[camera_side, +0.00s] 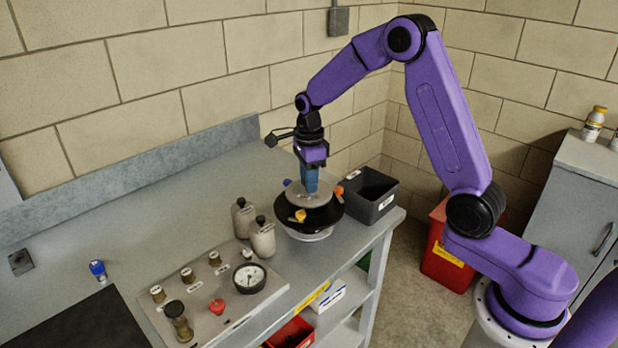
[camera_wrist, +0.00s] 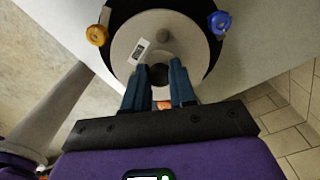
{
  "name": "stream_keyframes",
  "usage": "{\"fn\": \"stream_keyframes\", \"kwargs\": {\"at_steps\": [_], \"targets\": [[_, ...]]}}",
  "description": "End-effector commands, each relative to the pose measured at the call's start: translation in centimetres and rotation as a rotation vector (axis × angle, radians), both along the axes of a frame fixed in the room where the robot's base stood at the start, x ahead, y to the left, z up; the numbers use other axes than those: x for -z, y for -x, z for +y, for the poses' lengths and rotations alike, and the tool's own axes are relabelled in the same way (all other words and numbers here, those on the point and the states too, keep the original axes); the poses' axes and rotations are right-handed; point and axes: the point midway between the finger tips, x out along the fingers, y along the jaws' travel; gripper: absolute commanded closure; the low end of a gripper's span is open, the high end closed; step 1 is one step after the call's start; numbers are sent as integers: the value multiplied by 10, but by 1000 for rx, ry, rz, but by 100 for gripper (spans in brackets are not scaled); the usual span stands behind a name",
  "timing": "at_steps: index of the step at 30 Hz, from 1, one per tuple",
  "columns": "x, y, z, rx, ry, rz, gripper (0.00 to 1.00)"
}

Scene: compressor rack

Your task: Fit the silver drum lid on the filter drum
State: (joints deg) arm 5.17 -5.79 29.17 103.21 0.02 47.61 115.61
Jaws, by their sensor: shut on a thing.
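The silver drum lid (camera_side: 321,196) is a round grey disc with a small label and a dark centre knob; it also shows in the wrist view (camera_wrist: 128,48). My gripper (camera_side: 309,187) points down, and in the wrist view its blue fingers (camera_wrist: 160,74) are shut on the lid's knob. The filter drum (camera_side: 328,217) has a wide black rim and a pale lower body. The lid is over the drum's top, roughly centred within the black rim. I cannot tell whether it is fully seated. Blue, orange and yellow clamp knobs (camera_side: 299,215) stand around the rim.
A dark grey bin (camera_side: 378,205) stands close behind the drum to the right. Two grey canisters (camera_side: 262,238) stand close on the left, with a gauge panel (camera_side: 215,290) in front. The bench's left side is mostly clear.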

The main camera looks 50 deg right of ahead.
Motion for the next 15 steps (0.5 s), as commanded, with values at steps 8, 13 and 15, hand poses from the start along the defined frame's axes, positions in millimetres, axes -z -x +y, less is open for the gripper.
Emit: {"fn": "stream_keyframes", "kwargs": {"at_steps": [8,13,15], "targets": [[1,0,0,0,0,-1,100],[8,0,0,0,0,0,100],[12,0,0,0,0,1,100]]}}
